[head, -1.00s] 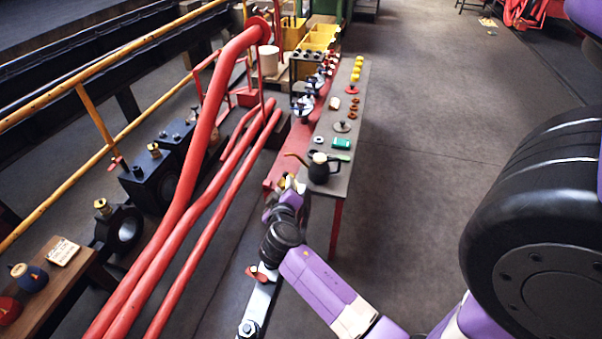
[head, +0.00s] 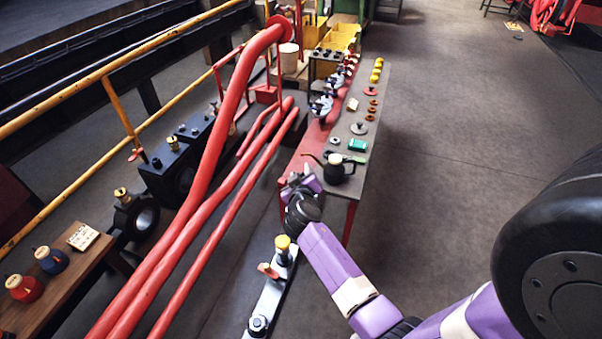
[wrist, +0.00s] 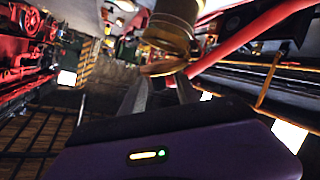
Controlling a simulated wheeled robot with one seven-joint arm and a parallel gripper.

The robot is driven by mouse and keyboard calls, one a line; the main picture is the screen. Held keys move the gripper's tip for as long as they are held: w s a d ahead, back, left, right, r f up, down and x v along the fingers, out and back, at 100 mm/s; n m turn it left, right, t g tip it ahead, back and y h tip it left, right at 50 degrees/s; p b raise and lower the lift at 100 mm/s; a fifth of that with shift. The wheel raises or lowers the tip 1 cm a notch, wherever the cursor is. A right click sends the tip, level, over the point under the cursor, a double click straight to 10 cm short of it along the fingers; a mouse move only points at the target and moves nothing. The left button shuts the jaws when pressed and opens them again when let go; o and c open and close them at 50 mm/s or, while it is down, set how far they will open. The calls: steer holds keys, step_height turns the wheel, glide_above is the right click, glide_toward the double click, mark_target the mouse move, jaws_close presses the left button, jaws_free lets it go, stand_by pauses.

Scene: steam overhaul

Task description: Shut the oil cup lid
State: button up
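A brass oil cup (wrist: 172,28) fills the top middle of the wrist view. A round brass disc, seemingly its lid (wrist: 165,67), shows just below it, near my fingertips; whether it is hinged to the cup is unclear. My gripper (wrist: 162,84) has its two grey fingers apart, pointing at the disc. I cannot tell whether they touch it. In the head view my gripper (head: 297,180) is small, beside the table's near end. A yellow-topped brass cup (head: 283,246) stands upright on a steel rod (head: 270,297) left of my arm; I cannot tell whether it is the same cup.
A table (head: 368,143) carries a black oil can (head: 338,168), a green box (head: 357,145) and small parts. Thick red pipes (head: 205,210) and a yellow rail (head: 122,70) run along the left.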

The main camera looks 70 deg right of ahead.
jaws_close()
steer(key=shift+f, duration=0.1)
steer(key=b, duration=0.3)
steer(key=shift+s+f+m+t, duration=0.25)
steer(key=shift+f+m+t, duration=0.05)
steer(key=shift+f, duration=0.05)
steer(key=s+f+m+t+b, duration=0.1)
steer(key=b, duration=0.5)
steer(key=shift+m, duration=0.3)
steer(key=m+b, duration=0.1)
steer(key=b, duration=0.2)
steer(key=m+t+h+b, duration=0.1)
steer(key=b, duration=0.2)
steer(key=shift+s+f+b, duration=0.3)
steer(key=shift+b, duration=0.05)
steer(key=shift+s+m+h+b, duration=0.15)
steer(key=shift+m+h+b, duration=0.15)
steer(key=shift+b, duration=0.7)
steer(key=shift+d+r+t+b, duration=0.1)
steer(key=shift+t+b, duration=0.2)
steer(key=shift+b, duration=0.05)
